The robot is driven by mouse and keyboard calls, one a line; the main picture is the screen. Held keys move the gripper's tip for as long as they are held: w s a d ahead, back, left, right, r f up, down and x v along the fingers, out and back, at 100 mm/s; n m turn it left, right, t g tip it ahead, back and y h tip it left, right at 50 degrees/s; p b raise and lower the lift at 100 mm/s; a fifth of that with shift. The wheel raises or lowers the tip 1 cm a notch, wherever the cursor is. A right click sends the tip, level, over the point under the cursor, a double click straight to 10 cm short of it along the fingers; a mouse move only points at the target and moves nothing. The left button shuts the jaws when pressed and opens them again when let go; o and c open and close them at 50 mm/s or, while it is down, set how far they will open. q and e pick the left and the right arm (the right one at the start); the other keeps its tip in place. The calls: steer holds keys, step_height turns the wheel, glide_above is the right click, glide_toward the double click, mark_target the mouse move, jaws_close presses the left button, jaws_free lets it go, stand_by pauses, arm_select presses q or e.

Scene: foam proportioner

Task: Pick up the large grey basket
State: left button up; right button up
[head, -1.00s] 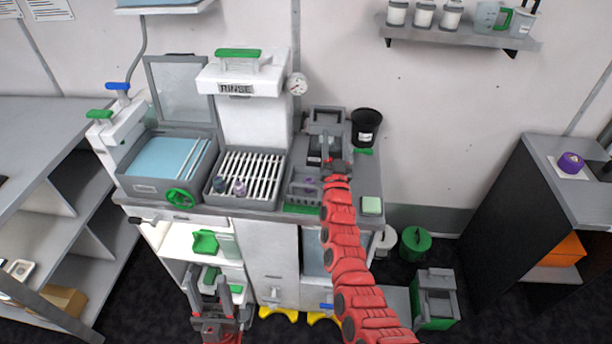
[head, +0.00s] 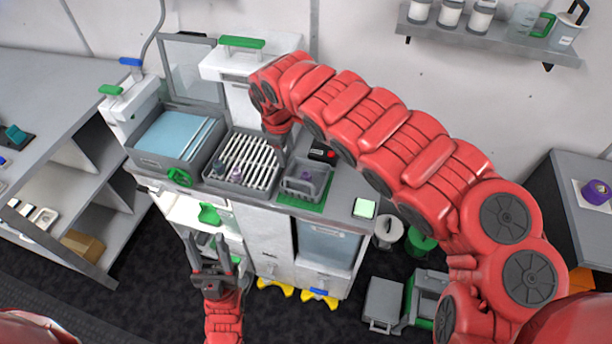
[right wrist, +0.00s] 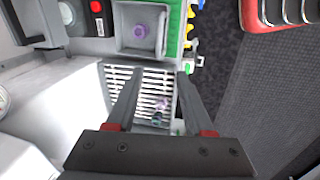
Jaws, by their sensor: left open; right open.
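A grey open basket (head: 322,187) with a purple object (head: 306,176) inside sits on a green mat on the counter; it also shows in the right wrist view (right wrist: 120,42). I cannot tell for sure that it is the large one. Left of it is a grey tray (head: 208,180) with white slats (right wrist: 120,85), holding a dark and a purple piece. My right gripper (head: 282,153) is open and empty above the slatted tray's right side; its fingers are partly hidden in the head view. My left gripper (head: 210,240) is open and empty, low before the cabinet front.
A grey bin with blue sheets (head: 172,140) and a green handwheel (head: 179,177) stand left of the slatted tray. A white rinse unit (head: 235,65) rises behind. A black device with a red button (head: 322,153) lies behind the basket. Grey and green containers (head: 385,303) stand on the floor.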

glide_toward(294, 179)
steer(key=f+b, duration=0.2)
steer(key=f, duration=0.1)
steer(key=f+b, duration=0.1)
steer(key=f, duration=0.1)
steer(key=shift+w+a+f+b, duration=0.1)
steer(key=shift+w+f+b, duration=0.1)
steer(key=shift+w+b, duration=0.15)
steer(key=shift+f+p, duration=0.4)
steer(key=shift+p, duration=0.2)
steer(key=shift+w+d+f+p, duration=0.1)
steer(key=shift+w+f+p, duration=0.05)
steer(key=shift+f+p, duration=0.2)
steer(key=shift+w+d+f+p, duration=0.1)
steer(key=shift+d+f+p, duration=0.1)
steer(key=shift+f, duration=0.25)
steer(key=shift+w+f+p, duration=0.25)
steer(key=shift+f+p, duration=0.05)
steer(key=shift+f, duration=0.65)
steer(key=shift+d+f, duration=0.15)
steer(key=shift+f, duration=0.25)
